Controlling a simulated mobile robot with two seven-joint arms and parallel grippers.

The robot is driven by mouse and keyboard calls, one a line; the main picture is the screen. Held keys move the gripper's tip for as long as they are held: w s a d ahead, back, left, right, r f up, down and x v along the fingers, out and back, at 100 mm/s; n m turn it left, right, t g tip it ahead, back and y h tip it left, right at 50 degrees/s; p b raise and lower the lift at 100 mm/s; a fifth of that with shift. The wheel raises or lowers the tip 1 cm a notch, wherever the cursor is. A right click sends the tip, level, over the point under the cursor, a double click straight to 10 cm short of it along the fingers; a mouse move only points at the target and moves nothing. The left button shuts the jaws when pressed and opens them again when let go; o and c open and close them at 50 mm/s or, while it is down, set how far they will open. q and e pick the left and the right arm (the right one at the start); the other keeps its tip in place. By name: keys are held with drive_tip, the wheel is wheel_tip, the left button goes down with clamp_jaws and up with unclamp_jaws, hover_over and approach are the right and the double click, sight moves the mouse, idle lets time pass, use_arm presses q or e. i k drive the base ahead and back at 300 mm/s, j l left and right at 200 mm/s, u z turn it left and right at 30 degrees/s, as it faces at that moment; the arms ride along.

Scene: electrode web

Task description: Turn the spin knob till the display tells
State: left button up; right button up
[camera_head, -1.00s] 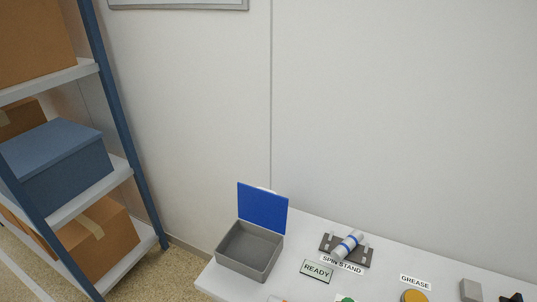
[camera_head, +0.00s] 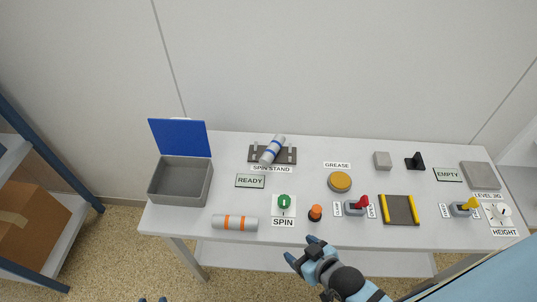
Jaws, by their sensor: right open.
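The spin knob (camera_head: 284,201) is a green knob on a white plate labelled SPIN, near the front of the table. The display (camera_head: 250,181) behind it reads READY. Two small blue tips, likely my left gripper (camera_head: 153,299), barely show at the bottom edge; the rest is out of view.
A grey box with a raised blue lid (camera_head: 180,180) stands at the left. Levers, a GREASE pad (camera_head: 340,182) and an EMPTY display (camera_head: 447,174) are further right.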

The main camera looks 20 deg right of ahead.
sight(284, 200)
drive_tip(key=z, duration=0.8)
